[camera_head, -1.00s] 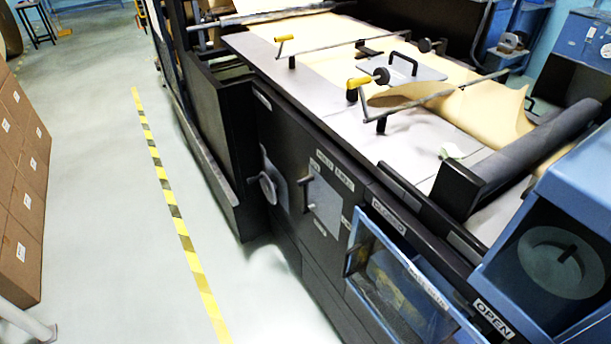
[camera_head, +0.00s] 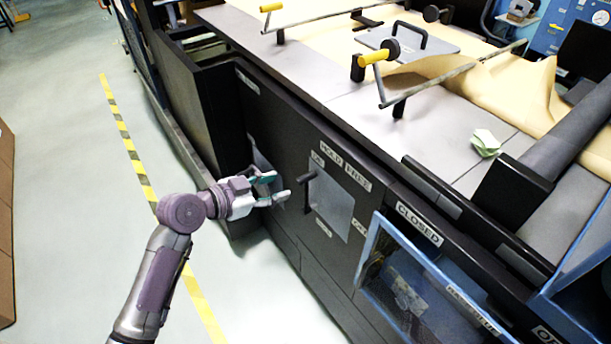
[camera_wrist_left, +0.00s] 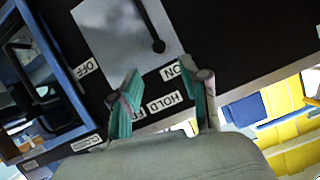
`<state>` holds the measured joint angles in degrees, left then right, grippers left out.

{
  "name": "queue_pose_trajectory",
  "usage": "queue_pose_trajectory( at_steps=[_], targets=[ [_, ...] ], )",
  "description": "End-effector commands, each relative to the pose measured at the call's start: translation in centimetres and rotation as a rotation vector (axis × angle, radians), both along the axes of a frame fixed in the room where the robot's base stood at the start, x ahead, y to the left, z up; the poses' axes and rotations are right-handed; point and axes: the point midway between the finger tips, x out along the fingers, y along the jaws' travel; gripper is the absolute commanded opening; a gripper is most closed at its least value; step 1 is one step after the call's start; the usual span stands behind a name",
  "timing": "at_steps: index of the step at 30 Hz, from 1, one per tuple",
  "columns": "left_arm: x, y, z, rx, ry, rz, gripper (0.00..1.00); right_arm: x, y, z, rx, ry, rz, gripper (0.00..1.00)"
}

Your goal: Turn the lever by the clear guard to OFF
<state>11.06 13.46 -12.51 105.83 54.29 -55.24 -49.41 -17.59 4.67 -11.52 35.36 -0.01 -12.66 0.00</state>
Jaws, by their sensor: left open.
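The dark lever (camera_head: 307,194) stands at the left side of a grey plate (camera_head: 335,207) on the black machine front. An ON label (camera_head: 317,158) is above the plate's left part, and an OFF label (camera_head: 359,229) is at its right edge. In the left wrist view the lever (camera_wrist_left: 149,25) has its rounded end near the ON label (camera_wrist_left: 174,70). The blue-framed clear guard (camera_head: 365,243) is right of the plate, below a CLOSED label. My left gripper (camera_head: 281,188) is open and empty, left of the lever and apart from it. Its fingers (camera_wrist_left: 160,80) also show in the left wrist view.
A HOLD FREE label (camera_head: 345,166) is above the plate. The machine's top carries brown paper (camera_head: 510,95) and yellow-handled bars. A striped floor line (camera_head: 140,175) runs along the clear floor at left, with boxes (camera_head: 6,230) at the far left.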

Motion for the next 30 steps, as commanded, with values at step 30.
queue_pose_trajectory(
  at_steps=[30],
  targets=[
    [6.3,-7.2,-3.9,0.001,0.001,0.004,0.32,0.8,0.4,0.5,0.006,-0.012,-0.004,0.41]
  ],
)
